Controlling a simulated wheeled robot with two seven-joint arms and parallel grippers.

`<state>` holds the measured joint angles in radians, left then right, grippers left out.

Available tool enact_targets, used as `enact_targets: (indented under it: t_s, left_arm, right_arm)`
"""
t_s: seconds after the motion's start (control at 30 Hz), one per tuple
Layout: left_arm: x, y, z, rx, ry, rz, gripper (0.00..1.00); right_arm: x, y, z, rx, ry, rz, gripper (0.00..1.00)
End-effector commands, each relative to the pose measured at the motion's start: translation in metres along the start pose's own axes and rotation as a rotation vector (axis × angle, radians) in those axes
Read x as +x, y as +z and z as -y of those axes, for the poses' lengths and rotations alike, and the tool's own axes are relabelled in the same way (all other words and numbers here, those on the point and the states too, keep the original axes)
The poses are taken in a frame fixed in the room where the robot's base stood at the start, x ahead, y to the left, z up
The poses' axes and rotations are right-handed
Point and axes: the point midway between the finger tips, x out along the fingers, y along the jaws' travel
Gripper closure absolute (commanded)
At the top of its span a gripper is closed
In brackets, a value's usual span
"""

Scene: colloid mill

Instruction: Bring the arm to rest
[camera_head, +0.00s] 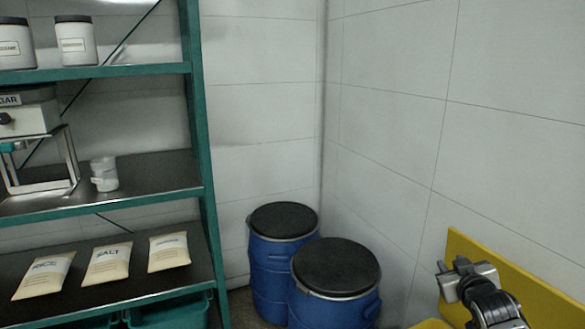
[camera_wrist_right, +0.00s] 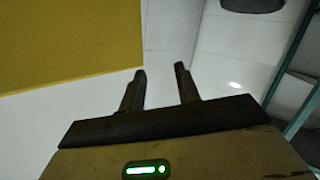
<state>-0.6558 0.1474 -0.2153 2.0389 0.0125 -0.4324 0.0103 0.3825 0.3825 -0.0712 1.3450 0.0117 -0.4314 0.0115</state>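My right gripper (camera_head: 451,265) is raised at the lower right in the head view, in front of a yellow panel. In the right wrist view its two fingers (camera_wrist_right: 160,70) stand apart with nothing between them. It is open and empty. My left gripper is not in view in either picture.
A yellow panel (camera_head: 510,275) stands close by my right gripper and also fills the upper left of the wrist view (camera_wrist_right: 60,40). Two blue drums (camera_head: 268,265) (camera_head: 335,310) with black lids stand in the corner. A green shelf rack (camera_head: 203,150) at left holds jars, bags and a cup.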

Motion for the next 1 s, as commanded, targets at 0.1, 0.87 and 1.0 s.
enact_targets:
  t_s: [0.1, 0.87, 1.0]
  left_arm:
    - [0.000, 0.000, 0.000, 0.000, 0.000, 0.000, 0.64]
    - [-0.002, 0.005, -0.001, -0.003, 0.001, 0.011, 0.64]
    - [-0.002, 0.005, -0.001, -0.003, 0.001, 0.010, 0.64]
  right_arm:
    - [-0.042, 0.057, 0.068, -0.004, -0.112, 0.055, 0.67]
    - [-0.324, 0.175, 0.247, 0.211, -0.471, 0.305, 0.67]
    - [-0.324, 0.175, 0.247, 0.210, -0.470, 0.305, 0.67]
